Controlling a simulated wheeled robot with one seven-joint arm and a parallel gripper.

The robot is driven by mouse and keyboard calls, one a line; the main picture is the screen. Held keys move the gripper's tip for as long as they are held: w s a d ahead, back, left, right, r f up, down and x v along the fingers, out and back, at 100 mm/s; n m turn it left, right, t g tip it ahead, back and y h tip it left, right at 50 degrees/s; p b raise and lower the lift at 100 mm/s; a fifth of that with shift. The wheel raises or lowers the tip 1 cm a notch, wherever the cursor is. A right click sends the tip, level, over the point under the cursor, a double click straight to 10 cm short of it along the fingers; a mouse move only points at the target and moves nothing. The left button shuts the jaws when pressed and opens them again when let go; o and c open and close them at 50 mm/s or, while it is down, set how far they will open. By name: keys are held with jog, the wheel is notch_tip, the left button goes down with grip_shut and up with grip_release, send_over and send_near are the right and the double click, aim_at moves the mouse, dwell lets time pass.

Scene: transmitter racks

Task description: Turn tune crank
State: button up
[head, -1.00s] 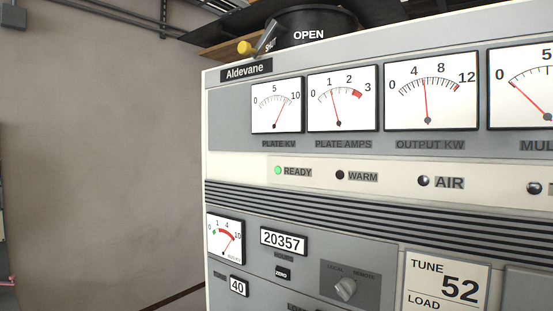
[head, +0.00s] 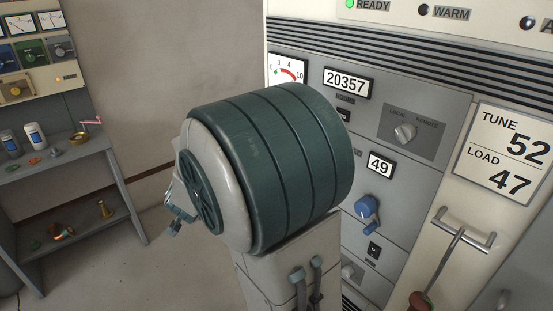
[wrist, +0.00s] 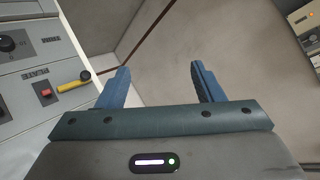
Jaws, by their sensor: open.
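A card (head: 505,152) reads TUNE 52 and LOAD 47. The panel area left of the blue crank is hidden behind my arm in the head view, and I cannot see a tune counter or crank there. In the wrist view a yellow handle (wrist: 73,85) with a dark end lies on a pale panel at the left; I cannot tell if it is the tune crank. My gripper (wrist: 159,68) is open and empty, its blue fingers apart, touching nothing.
A grey shelf (head: 110,190) with small items stands left. Floor between is clear.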

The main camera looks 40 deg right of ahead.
jog(key=s+d+r+m+g+h, duration=0.2)
jog(key=s+d+m+g+h, duration=0.7)
jog(key=h, duration=0.4)
jog(key=d+p, duration=0.1)
jog(key=d, duration=0.3)
jog(key=w+d+p, duration=0.1)
jog(key=d, duration=0.4)
jog(key=w+d+p, duration=0.1)
jog(key=d, duration=0.4)
jog(key=shift+w+d+f, duration=0.15)
jog(key=shift+w+d, duration=0.05)
jog(key=shift+d, duration=0.05)
jog(key=c, duration=1)
jog(key=p, duration=0.1)
jog(key=n+p, duration=0.1)
jog(key=shift+r+n+p, duration=0.3)
jog(key=shift+n+p, duration=0.85)
jog(key=shift+n, duration=0.05)
jog(key=shift+f+n, duration=0.25)
jog(key=shift+n, duration=0.35)
